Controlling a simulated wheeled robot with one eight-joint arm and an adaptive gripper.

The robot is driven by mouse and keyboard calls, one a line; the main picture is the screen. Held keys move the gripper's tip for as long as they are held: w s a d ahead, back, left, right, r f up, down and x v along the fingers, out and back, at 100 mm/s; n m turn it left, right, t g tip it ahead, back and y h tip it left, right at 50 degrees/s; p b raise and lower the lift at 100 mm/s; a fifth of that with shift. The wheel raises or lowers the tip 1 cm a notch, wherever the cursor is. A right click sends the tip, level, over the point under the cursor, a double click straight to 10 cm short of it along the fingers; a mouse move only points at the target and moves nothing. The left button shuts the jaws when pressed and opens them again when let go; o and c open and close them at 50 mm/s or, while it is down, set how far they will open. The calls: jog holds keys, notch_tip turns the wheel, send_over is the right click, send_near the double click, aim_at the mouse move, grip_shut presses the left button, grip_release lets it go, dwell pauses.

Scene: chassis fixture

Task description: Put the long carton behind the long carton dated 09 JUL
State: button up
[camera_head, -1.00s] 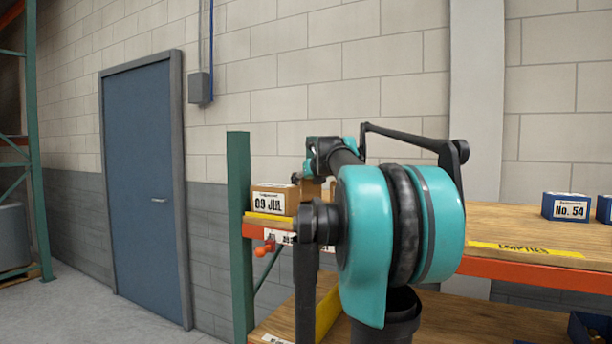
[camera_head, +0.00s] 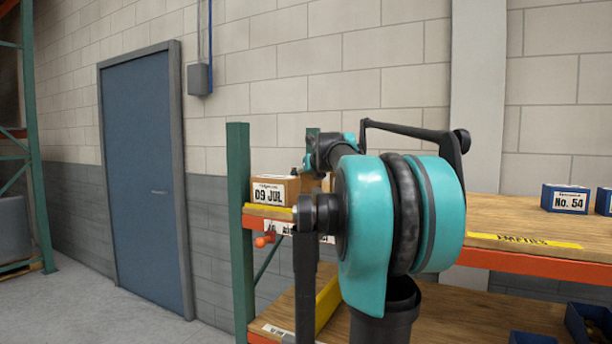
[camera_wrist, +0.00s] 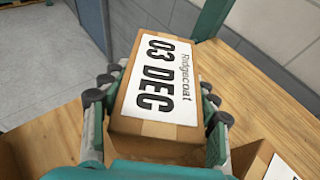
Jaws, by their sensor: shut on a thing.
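My gripper (camera_wrist: 158,100) is shut on a long brown carton (camera_wrist: 125,112) labelled "Ridgecoat 03 DEC" in the wrist view, one finger on each side. The carton is above the wooden shelf; whether it touches the shelf is unclear. In the head view, the carton dated 09 JUL (camera_head: 268,194) sits at the left end of the shelf, label facing out. Just right of it, a brown surface shows, partly hidden by my arm. My gripper is mostly hidden there. Part of a carton with a white label (camera_wrist: 283,168) shows at the wrist view's lower right.
The wooden shelf (camera_head: 520,222) has an orange beam and a green upright (camera_head: 239,225) at its left end. A blue bin marked No. 54 (camera_head: 565,199) stands to the right. Another brown carton edge (camera_wrist: 18,160) shows at the wrist view's lower left. Shelf between is clear.

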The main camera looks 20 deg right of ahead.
jog(key=shift+f, duration=0.2)
jog(key=o, duration=1.7)
jog(key=v, duration=1.2)
